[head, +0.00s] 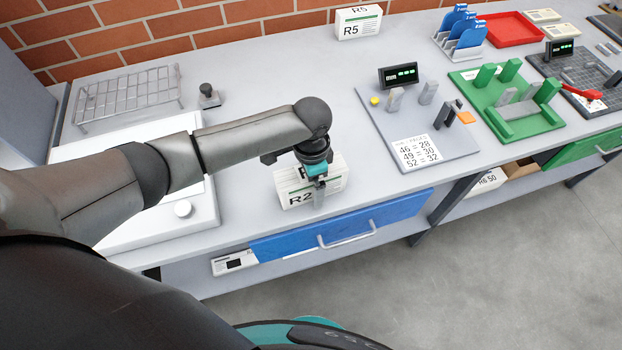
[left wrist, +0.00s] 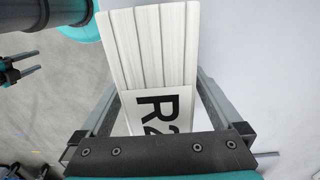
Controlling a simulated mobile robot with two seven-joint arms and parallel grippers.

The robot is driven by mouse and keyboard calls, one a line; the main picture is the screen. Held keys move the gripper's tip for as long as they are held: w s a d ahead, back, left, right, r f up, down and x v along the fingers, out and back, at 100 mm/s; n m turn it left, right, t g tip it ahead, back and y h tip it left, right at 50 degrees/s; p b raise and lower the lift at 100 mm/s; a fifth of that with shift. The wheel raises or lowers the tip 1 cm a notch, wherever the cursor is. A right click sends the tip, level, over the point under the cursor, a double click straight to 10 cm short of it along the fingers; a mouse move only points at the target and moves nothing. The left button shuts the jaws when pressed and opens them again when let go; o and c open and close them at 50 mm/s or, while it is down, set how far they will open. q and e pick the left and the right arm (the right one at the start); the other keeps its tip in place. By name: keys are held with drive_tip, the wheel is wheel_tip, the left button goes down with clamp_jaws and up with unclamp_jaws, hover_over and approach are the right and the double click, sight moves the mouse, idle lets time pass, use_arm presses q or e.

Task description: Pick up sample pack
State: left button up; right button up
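The sample pack is probably the white pack marked R2 (head: 292,196), standing near the bench's front edge behind the blue drawer; its label does not say sample. My left gripper (head: 318,192) is down over it. In the left wrist view the pack (left wrist: 155,45) lies between the two fingers of my left gripper (left wrist: 158,85). The fingers stand wide apart, close to the pack's sides; whether they touch is unclear. The pack appears to rest on the bench. My right gripper (left wrist: 25,74) shows small at the left wrist view's edge, its two prongs apart.
A blue drawer (head: 345,224) is below the pack. A white tray (head: 150,228) and wire rack (head: 128,98) are at left. An R5 pack (head: 358,22) stands at the back. A grey board (head: 415,120) with blocks and a green fixture (head: 510,98) are to the right.

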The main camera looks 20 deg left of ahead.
use_arm(q)
clamp_jaws()
idle(0.6)
